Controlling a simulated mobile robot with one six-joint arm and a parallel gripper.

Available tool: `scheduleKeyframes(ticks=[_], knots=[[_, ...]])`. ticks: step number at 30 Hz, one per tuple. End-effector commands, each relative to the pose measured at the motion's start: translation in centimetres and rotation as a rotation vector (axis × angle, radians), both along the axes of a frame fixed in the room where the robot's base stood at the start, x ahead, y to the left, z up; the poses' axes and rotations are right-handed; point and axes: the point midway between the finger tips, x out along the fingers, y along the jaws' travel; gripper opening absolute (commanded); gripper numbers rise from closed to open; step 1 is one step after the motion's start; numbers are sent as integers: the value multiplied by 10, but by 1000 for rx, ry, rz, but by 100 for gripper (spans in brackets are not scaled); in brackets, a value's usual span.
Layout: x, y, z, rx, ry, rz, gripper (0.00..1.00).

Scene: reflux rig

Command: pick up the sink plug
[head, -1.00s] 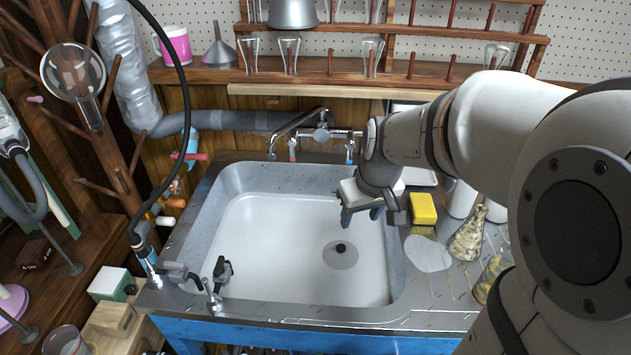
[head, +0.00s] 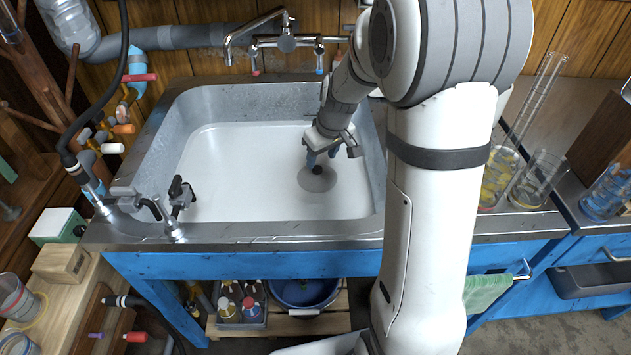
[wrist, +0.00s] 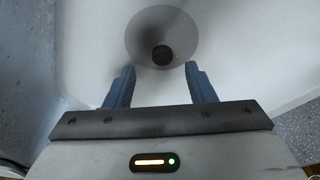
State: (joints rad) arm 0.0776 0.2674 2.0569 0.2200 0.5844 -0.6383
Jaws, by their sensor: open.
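My gripper (head: 318,160) is low inside the sink, close above the plug. In the wrist view my gripper (wrist: 161,72) has its two blue fingers spread, with nothing between them. I cannot tell the exact height gap between the fingertips and the plug.
The sink walls rise around my gripper, with the right wall (head: 372,150) near it. A faucet (head: 287,42) stands over the back edge. Small taps (head: 178,195) sit at the front left rim. Glass beakers (head: 540,175) stand right of the sink.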

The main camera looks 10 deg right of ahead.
Motion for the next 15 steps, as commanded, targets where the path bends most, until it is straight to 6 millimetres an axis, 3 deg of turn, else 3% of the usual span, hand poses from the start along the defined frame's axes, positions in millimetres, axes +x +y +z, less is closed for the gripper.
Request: scheduleKeyframes(ticks=[6,15], knots=[[7,6,-36,1,4,0,50],[9,7,-40,1,0,0,49]])
